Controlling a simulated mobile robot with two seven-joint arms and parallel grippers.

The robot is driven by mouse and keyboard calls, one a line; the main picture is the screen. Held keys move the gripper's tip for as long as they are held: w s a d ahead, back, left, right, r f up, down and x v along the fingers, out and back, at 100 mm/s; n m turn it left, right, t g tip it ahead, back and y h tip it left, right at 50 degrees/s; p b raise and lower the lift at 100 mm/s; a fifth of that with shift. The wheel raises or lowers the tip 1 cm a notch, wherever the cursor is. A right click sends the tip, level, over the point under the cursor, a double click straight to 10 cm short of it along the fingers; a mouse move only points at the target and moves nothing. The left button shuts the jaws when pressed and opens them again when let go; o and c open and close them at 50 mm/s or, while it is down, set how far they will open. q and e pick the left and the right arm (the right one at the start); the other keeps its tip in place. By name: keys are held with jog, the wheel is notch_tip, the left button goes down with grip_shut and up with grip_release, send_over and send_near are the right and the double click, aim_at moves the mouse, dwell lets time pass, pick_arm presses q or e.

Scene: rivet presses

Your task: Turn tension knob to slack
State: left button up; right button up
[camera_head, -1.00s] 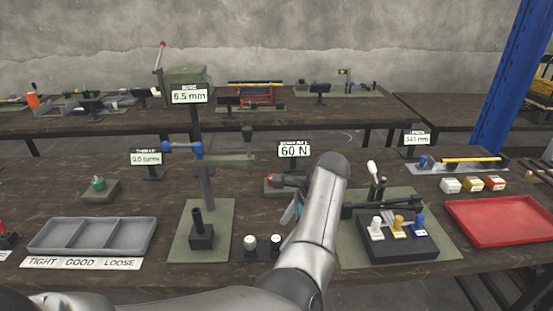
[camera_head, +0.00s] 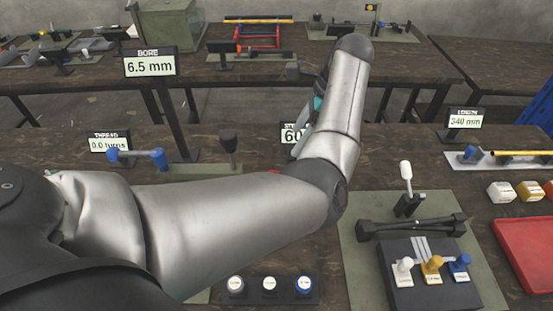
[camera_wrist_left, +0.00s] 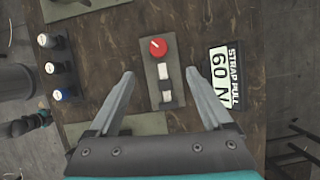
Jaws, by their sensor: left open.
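The tension knob is a red round knob (camera_wrist_left: 157,47) with a pale mark, on a grey-green plate (camera_wrist_left: 151,72) that also carries two small white blocks. Beside the plate, the "STRAP PULL" display (camera_wrist_left: 222,78) reads 60 N. In the left wrist view my left gripper (camera_wrist_left: 163,88) is open and empty. Its fingers stand on either side of the plate in the picture, with the knob a little beyond the tips' line. I cannot tell the height gap. In the head view my left arm hides most of the plate, and only part of the display (camera_head: 291,133) shows.
A row of three buttons (camera_head: 269,285) lies on the near side. A lever fixture (camera_head: 411,227) and a black block with coloured handles (camera_head: 428,272) stand right of the arm. The bore display (camera_head: 150,64) stands on a post at left.

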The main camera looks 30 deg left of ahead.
pick_arm(q)
jog(key=b+x, duration=0.2)
jog(key=x, duration=1.3)
jog(key=shift+s+r+b, duration=0.1)
jog(key=shift+s+b, duration=0.05)
jog(key=shift+b, duration=0.15)
pick_arm(e)
jog(key=f, duration=0.2)
jog(key=shift+s+d+f, duration=0.25)
jog(key=shift+s+f, duration=0.1)
pick_arm(q)
grip_shut()
pick_arm(e)
jog(key=shift+a, duration=0.1)
pick_arm(q)
jog(key=shift+r, duration=0.1)
pick_arm(e)
jog(key=shift+r, duration=0.2)
